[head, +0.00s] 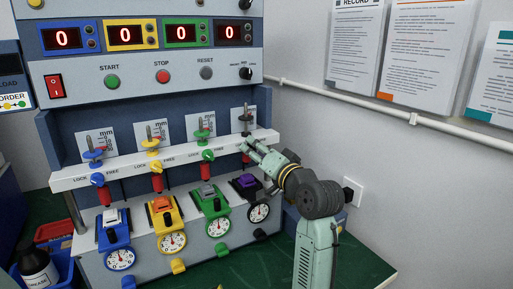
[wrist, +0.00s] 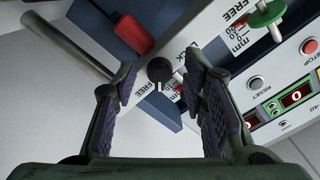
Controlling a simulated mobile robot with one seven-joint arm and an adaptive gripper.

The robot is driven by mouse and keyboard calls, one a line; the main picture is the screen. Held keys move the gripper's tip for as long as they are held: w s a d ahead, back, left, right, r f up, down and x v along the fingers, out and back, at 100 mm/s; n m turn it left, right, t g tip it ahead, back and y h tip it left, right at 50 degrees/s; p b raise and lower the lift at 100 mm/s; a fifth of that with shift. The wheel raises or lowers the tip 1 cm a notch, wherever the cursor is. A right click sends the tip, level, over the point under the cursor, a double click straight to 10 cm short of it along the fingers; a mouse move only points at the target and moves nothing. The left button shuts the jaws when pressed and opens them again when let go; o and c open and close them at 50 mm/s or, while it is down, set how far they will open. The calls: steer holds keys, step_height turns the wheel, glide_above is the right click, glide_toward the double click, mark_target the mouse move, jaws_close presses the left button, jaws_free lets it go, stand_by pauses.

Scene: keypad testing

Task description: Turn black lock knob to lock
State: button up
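The black lock knob (wrist: 158,69) shows in the wrist view on a white panel strip, between the LOCK and FREE labels. A pale mark shows at its lower edge, nearest the FREE label. My gripper (wrist: 160,82) is open, with one purple-padded finger on each side of the knob. A gap shows between the knob and both pads; its depth relative to the fingertips is hard to tell. In the head view my gripper (head: 254,150) is at the rightmost station of the white strip and hides the knob there.
Blue, yellow and green lock knobs sit left along the strip (head: 128,172). A red cylinder (wrist: 128,34) and a grey rod (wrist: 66,39) are near my fingers. Coloured key testers with dials stand below.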

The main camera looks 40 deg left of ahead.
steer(key=shift+w+a, duration=0.1)
steer(key=shift+a, duration=0.1)
jaws_close()
stand_by(0.5)
